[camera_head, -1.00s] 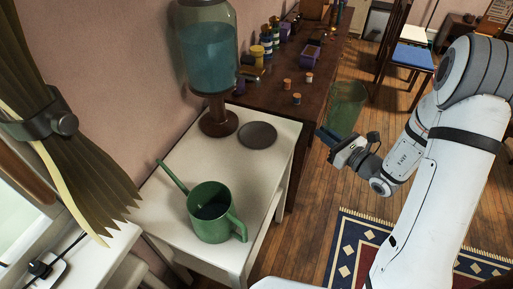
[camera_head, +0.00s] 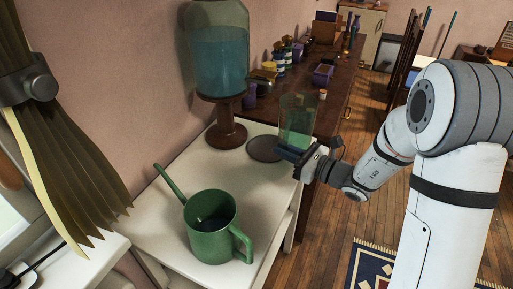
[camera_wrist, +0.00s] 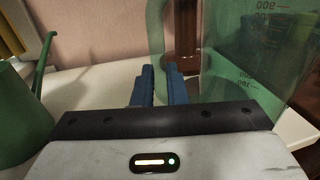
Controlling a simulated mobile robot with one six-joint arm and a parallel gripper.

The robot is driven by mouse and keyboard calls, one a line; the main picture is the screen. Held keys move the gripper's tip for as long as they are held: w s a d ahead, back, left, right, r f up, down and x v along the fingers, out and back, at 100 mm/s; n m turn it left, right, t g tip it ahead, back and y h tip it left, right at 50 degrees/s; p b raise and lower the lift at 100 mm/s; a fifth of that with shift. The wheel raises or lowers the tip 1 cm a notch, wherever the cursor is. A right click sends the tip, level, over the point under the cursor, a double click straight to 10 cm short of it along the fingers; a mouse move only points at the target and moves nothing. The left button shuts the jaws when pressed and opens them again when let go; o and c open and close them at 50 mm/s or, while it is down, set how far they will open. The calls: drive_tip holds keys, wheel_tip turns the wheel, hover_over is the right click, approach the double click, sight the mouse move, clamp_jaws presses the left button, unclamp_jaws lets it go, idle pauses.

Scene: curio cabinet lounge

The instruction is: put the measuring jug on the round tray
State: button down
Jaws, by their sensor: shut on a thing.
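The measuring jug (camera_head: 297,116) is clear green with printed markings and looks upright. My gripper (camera_head: 291,152) is shut on it, and holds it raised near the right edge of the white table. In the wrist view the jug (camera_wrist: 255,60) fills the upper right, and the blue fingers (camera_wrist: 158,88) are at its handle side; the exact grip is hard to see. The round tray (camera_head: 262,149) is a flat grey disc on the white table, just left of the jug in the head view. The tray looks empty.
A green watering can (camera_head: 208,240) stands at the front of the white table (camera_head: 180,205). A tall blue-filled dispenser (camera_head: 220,70) on a brown foot stands behind and left of the tray. A dark wooden table (camera_head: 335,110) beyond holds several jars and small items.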

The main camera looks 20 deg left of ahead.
drive_tip(key=shift+w+a+f, duration=0.55)
drive_tip(key=shift+a, duration=0.95)
drive_tip(key=shift+w+a+f, duration=0.55)
drive_tip(key=shift+a+f, duration=0.05)
drive_tip(key=shift+a, duration=0.9)
drive_tip(key=shift+w+a+f, duration=0.55)
drive_tip(key=shift+a, duration=0.95)
drive_tip(key=shift+f, duration=0.15)
drive_tip(key=c, duration=1.5)
unclamp_jaws()
drive_tip(key=shift+o, duration=0.2)
